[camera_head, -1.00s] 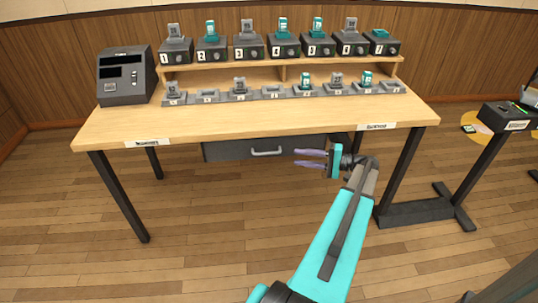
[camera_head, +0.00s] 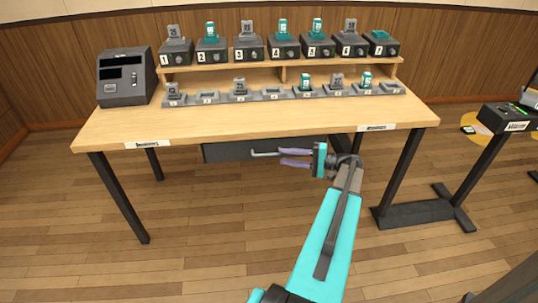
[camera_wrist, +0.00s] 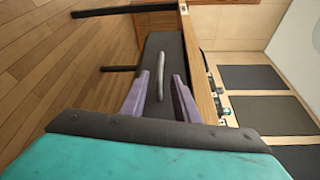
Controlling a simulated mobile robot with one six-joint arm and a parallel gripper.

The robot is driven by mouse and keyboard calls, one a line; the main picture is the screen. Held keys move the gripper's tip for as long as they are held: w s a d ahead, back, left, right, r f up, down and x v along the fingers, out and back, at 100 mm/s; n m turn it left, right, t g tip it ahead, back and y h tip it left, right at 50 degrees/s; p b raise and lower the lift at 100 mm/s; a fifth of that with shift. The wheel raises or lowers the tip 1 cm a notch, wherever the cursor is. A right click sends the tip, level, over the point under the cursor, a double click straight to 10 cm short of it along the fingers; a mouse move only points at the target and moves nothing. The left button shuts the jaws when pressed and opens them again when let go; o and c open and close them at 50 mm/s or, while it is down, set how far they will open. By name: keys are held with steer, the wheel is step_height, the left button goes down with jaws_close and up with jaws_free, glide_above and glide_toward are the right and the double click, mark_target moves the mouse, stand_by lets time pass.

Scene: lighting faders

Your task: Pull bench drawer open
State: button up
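The bench drawer (camera_head: 226,152) is a dark grey box under the wooden bench top, and it looks shut. Its light grey bar handle (camera_head: 264,154) is on the front; the right part is hidden behind my fingers. My gripper (camera_head: 295,158) is open in front of the drawer, with its two purple fingers pointing left toward the handle. In the wrist view the handle (camera_wrist: 159,74) lies between the spread fingers of my gripper (camera_wrist: 158,95), toward their tips, with a gap on each side. I cannot tell if either finger touches it.
The wooden bench top (camera_head: 250,122) overhangs the drawer just above my gripper. Dark bench legs (camera_head: 122,198) stand at both sides. Numbered boxes stand on the shelf (camera_head: 225,66) and a grey terminal (camera_head: 126,77) at the left. The floor in front is clear.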

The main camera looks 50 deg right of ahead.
mark_target(268, 154)
steer(key=x, duration=0.8)
jaws_close()
steer(key=shift+d, duration=0.15)
